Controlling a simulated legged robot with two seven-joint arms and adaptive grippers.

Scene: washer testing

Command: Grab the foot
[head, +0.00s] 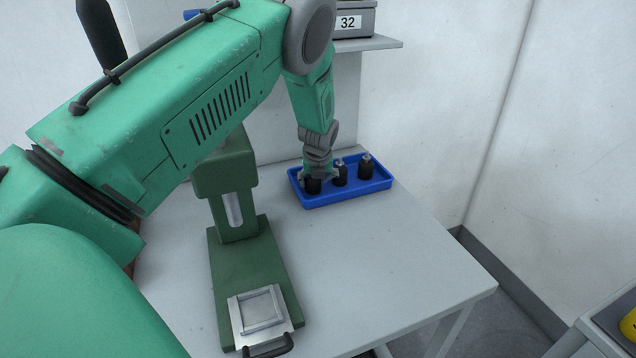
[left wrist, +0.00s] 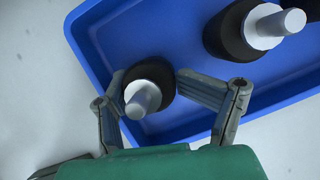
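A blue tray (head: 345,194) on the table holds three black feet with pale metal stems. My left gripper (head: 318,172) reaches down into the tray at the leftmost foot (head: 313,186). My right gripper is not in view.
A green press-like fixture (head: 240,255) with a metal plate (head: 262,308) stands on the table (head: 385,270), left of the tray. A grey bin marked 32 (head: 354,20) sits on a shelf behind. The table's right front is clear. Walls stand behind and right.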

